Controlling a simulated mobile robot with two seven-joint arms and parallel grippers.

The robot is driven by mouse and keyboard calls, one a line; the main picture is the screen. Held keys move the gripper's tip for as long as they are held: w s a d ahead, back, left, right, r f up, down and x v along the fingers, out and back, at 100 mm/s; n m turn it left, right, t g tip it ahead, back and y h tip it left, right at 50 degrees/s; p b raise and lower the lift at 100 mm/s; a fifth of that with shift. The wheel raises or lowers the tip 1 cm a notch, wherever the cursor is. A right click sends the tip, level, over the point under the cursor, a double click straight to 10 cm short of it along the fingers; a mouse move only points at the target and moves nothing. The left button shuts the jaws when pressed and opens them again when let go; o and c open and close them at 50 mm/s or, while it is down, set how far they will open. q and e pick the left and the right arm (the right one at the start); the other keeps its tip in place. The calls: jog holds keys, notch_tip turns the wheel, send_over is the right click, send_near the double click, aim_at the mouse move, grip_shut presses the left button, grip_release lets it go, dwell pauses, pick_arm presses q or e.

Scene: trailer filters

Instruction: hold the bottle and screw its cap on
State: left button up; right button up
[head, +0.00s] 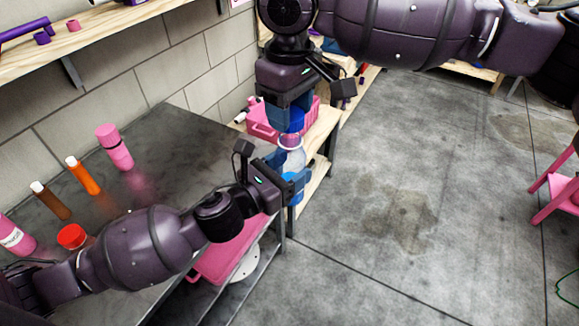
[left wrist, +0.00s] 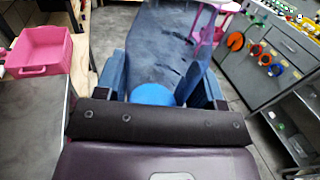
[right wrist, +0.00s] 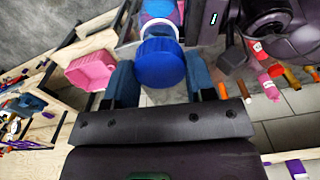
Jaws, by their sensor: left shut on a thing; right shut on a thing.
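The clear bottle (head: 293,158) with blue at its lower part is upright off the table's right edge, in my left gripper (head: 286,172). In the left wrist view the see-through bottle (left wrist: 172,50) fills the space between the blue fingers. My right gripper (head: 291,110) points down from above, shut on the blue cap (head: 294,121). In the right wrist view the cap (right wrist: 160,64) sits between the fingers, in line with the bottle's pale neck ring (right wrist: 160,28). The cap is at the bottle's mouth; I cannot tell whether its threads are engaged.
The dark table (head: 165,135) holds a pink bottle (head: 115,147), an orange bottle (head: 83,176), a brown bottle (head: 52,201) and a red lid (head: 71,236). A pink crate (head: 262,131) stands on a wooden bench behind the grippers. The concrete floor to the right is open.

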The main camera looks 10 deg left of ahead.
dwell(0.3)
dwell(0.4)
jog(key=shift+f, duration=0.9)
jog(key=shift+f, duration=0.55)
